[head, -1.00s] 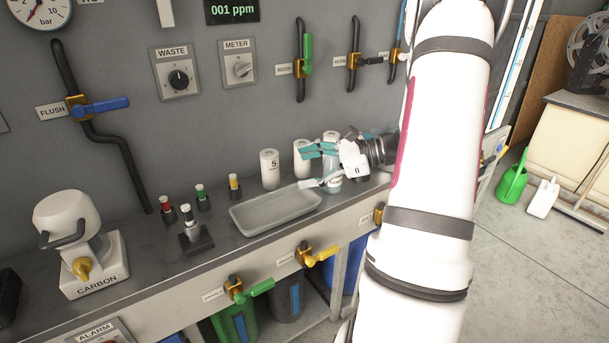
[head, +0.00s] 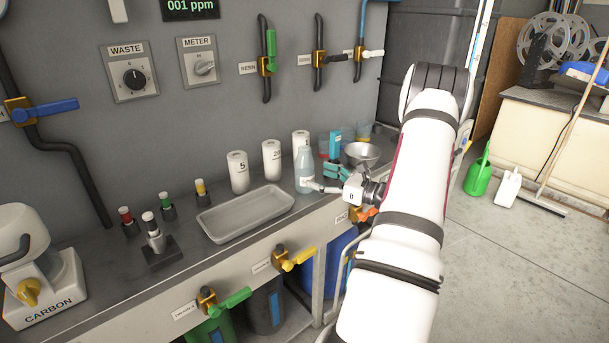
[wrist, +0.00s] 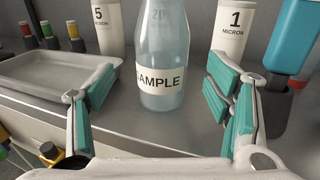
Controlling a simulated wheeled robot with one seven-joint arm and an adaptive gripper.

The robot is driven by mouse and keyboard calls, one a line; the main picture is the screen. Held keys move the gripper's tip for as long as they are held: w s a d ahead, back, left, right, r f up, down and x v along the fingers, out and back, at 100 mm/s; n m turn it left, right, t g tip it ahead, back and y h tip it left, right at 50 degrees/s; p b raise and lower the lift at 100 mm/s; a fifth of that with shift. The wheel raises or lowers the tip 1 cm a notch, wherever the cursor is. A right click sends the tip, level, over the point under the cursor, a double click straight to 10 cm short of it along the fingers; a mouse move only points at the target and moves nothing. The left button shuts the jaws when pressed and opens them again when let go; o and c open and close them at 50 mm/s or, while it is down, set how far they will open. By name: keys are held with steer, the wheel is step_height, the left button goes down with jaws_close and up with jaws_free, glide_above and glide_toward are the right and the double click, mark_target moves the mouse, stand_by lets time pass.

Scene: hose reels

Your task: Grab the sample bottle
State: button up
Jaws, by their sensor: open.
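The sample bottle (head: 305,172) is pale blue translucent plastic or glass with a white label. It stands upright on the grey bench, just right of the shallow tray. In the wrist view the bottle (wrist: 163,55) reads SAMPLE and stands ahead, between the two fingers but beyond their tips. My gripper (head: 326,178) is at the bench's front edge, close to the bottle. In the wrist view my gripper (wrist: 158,100) is open, its teal pads wide apart and nothing between them. The bottle's top is cut off in the wrist view.
A grey tray (head: 247,213) lies left of the bottle. White filter cartridges (head: 238,172) stand behind. A metal bowl (head: 361,154) is to the right. A dark holder with a blue-topped item (wrist: 290,45) stands close to the right finger. Yellow (head: 297,259) and green valve handles project below the bench front.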

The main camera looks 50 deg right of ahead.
mark_target(313, 175)
steer(key=shift+w+a+f+b, duration=0.15)
steer(key=shift+w+b, duration=0.1)
steer(key=shift+w, duration=1.3)
steer(key=shift+w+d+f+b, duration=0.1)
steer(key=shift+w+b, duration=0.1)
steer(key=shift+w, duration=1.3)
steer(key=c, duration=1.4)
